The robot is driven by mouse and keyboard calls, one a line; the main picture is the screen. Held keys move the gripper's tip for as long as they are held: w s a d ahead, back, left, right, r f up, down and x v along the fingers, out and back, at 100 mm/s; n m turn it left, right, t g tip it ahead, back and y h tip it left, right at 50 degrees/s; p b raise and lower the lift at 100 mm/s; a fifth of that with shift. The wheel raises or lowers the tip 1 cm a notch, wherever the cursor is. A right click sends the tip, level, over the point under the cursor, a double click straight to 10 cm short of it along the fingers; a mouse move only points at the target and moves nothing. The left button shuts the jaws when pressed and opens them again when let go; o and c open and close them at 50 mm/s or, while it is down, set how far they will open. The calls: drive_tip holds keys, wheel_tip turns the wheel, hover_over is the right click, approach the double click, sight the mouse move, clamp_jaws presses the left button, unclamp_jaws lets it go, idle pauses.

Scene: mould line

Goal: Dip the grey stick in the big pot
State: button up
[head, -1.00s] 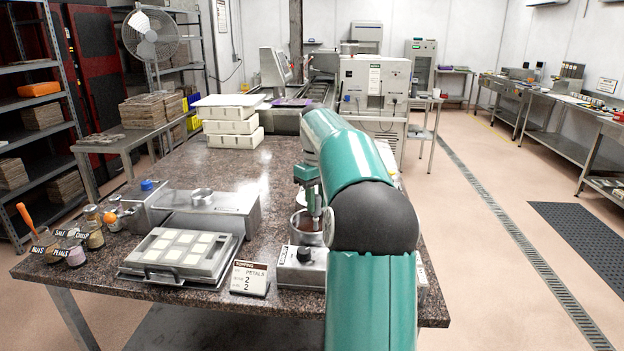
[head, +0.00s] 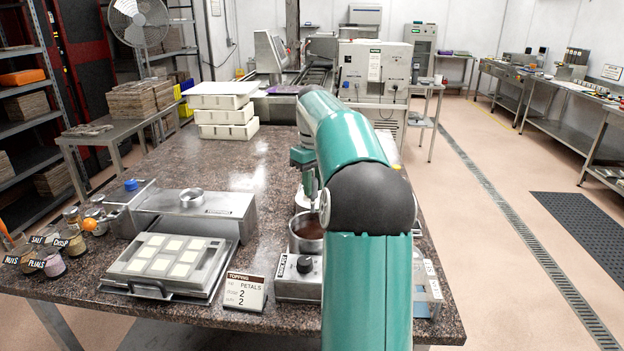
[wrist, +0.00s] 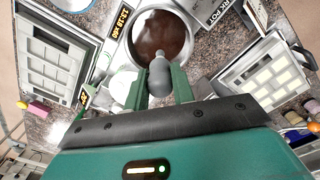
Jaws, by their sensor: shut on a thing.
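My gripper (wrist: 160,82) is shut on the grey stick (wrist: 160,72), whose rounded end shows between the green fingers in the wrist view. The big pot (wrist: 132,42) is a round metal pot of dark brown liquid, just beyond the stick's tip in that view. I cannot tell whether the tip is above the rim or touching the liquid. In the head view the pot (head: 304,244) stands at the table's front right, partly behind my arm. There my gripper is mostly hidden by the arm, and the stick cannot be made out.
A control box with a black knob (head: 304,265) sits in front of the pot. A metal box (head: 210,205) and several topping jars (head: 76,243) stand farther left. White bins (head: 222,115) are stacked behind.

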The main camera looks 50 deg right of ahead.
sight(313, 197)
drive_tip(key=shift+d, duration=0.2)
drive_tip(key=shift+w+d+f, duration=0.15)
drive_tip(key=shift+w+f, duration=0.1)
drive_tip(key=shift+f, duration=0.2)
drive_tip(key=shift+s+a+f, duration=0.1)
drive_tip(key=shift+s+a, duration=0.1)
drive_tip(key=shift+s, duration=0.1)
drive_tip(key=shift+w+f, duration=0.2)
drive_tip(key=shift+f, duration=0.45)
drive_tip(key=shift+s+f, duration=0.2)
drive_tip(key=shift+f, duration=0.25)
drive_tip(key=shift+w+f, duration=0.2)
drive_tip(key=shift+f, duration=3)
